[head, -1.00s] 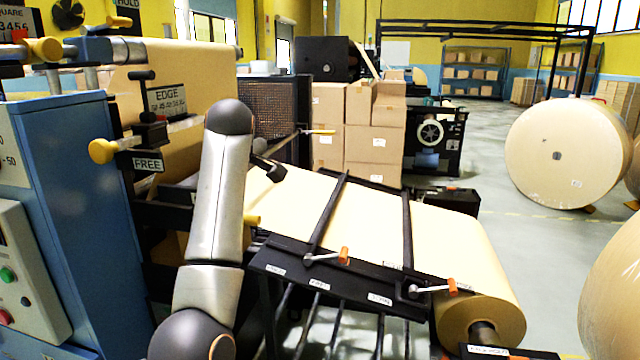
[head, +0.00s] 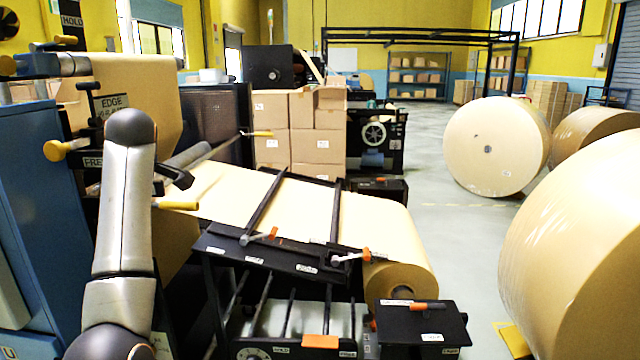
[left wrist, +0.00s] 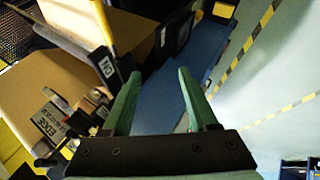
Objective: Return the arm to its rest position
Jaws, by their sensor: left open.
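My left arm (head: 125,215) rises at the left of the head view, in front of the machine, with its elbow up. Its gripper cannot be made out clearly there. In the left wrist view my left gripper (left wrist: 158,73) has its two green fingers apart, with nothing between them. Beyond the fingers are dark machine parts and a blue panel (left wrist: 168,105). My right gripper shows in neither view.
The EDGE sign (head: 112,104) and yellow knobs stand close to my left arm. The kraft web (head: 310,210) runs over a black frame to a roll (head: 405,262). A large roll (head: 575,250) stands at right. Open floor (head: 445,235) lies between.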

